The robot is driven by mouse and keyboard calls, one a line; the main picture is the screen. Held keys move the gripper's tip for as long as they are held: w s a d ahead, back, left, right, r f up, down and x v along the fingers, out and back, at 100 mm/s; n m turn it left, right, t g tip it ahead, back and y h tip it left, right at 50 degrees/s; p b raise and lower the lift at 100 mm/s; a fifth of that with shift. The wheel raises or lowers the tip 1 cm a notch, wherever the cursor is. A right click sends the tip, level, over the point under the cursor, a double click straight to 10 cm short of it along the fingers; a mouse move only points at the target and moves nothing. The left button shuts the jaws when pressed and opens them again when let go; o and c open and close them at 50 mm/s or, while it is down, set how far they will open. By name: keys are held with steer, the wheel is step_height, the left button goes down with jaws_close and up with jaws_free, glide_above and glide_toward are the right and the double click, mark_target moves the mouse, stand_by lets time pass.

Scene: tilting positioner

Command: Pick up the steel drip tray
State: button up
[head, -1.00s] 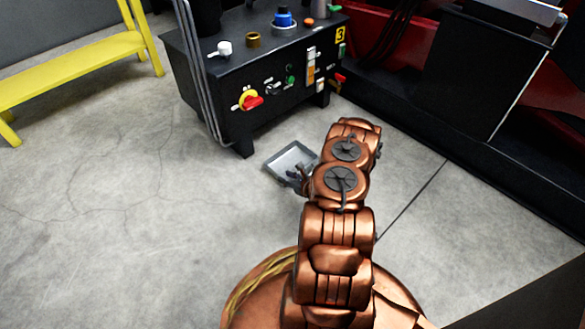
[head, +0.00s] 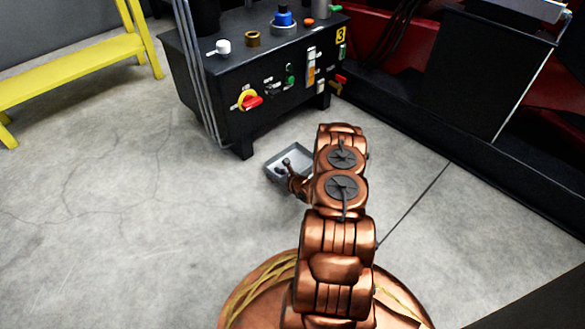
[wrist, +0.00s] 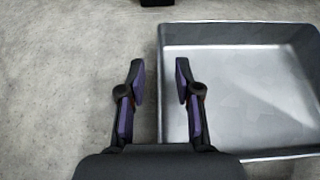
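The steel drip tray (head: 274,163) is a shallow grey rectangular tray on the concrete floor, in front of the black control cabinet. My arm hides its right part in the head view. In the wrist view the tray (wrist: 240,30) fills the right side, with its left wall between my fingers in the picture. My gripper (wrist: 157,75) is open, with its two dark fingers apart. The right finger appears over the tray's inside and the left finger over bare floor. I cannot tell how high the fingertips are above the rim. The gripper also shows small in the head view (head: 287,166).
The black control cabinet (head: 225,108), with knobs and a red-and-yellow switch, stands just behind the tray. A yellow bench (head: 70,70) is at the far left. Dark machinery (head: 470,90) fills the right. The floor (head: 110,220) at left is clear.

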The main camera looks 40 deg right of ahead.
steer(key=shift+c, duration=0.4)
jaws_close()
